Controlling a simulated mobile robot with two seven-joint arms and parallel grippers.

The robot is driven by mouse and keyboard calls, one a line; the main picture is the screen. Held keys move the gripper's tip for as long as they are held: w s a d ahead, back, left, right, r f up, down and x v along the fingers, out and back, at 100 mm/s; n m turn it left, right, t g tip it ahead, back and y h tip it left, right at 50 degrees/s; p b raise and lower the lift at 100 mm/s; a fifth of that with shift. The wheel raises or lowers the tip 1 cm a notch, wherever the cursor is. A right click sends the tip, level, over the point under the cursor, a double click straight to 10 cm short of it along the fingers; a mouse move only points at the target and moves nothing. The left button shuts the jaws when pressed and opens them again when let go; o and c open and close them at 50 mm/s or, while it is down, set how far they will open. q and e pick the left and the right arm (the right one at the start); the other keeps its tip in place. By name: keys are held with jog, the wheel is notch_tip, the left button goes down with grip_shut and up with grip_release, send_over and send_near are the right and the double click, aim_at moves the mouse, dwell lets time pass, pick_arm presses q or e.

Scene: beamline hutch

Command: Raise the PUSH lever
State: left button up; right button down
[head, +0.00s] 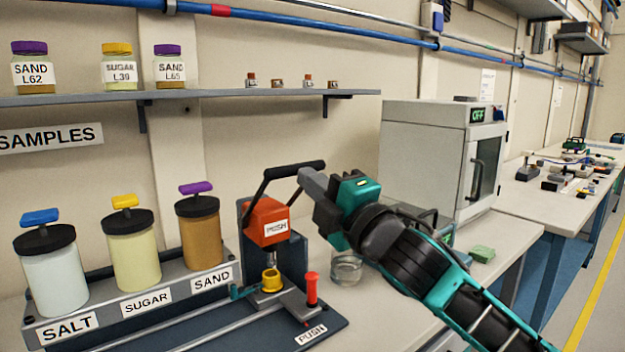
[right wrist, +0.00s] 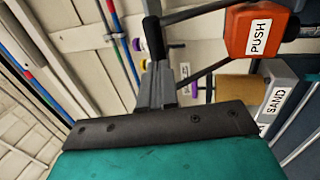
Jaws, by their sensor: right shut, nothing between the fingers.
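The PUSH lever (head: 292,168) is a black bar with a thick grip, held by thin dark arms on the orange PUSH block (head: 267,221) of a small press. The lever stands raised above the block, its grip roughly level. My right gripper (head: 307,178) is shut and empty, its grey fingertips just below the right part of the grip. In the right wrist view the fingers (right wrist: 163,84) point at the black grip (right wrist: 152,38) and overlap its near end. I cannot tell whether they touch it. My left gripper is not in view.
A yellow cup (head: 271,281) sits under the press, with a red peg (head: 312,289) beside it. A glass beaker (head: 346,267) stands behind my right arm. Salt, sugar and sand jars (head: 131,258) stand at left.

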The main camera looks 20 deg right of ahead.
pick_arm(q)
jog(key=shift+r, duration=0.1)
pick_arm(e)
jog(key=shift+w+r, duration=0.1)
pick_arm(q)
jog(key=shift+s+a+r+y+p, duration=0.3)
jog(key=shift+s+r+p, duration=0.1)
jog(key=shift+p, duration=0.8)
pick_arm(e)
jog(key=shift+w+a+r, duration=0.1)
jog(key=shift+w+r, duration=0.15)
jog(key=shift+r, duration=0.2)
jog(key=shift+w+r, duration=0.2)
jog(key=shift+r, duration=0.25)
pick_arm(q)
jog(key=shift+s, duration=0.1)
pick_arm(e)
jog(key=shift+f, duration=0.15)
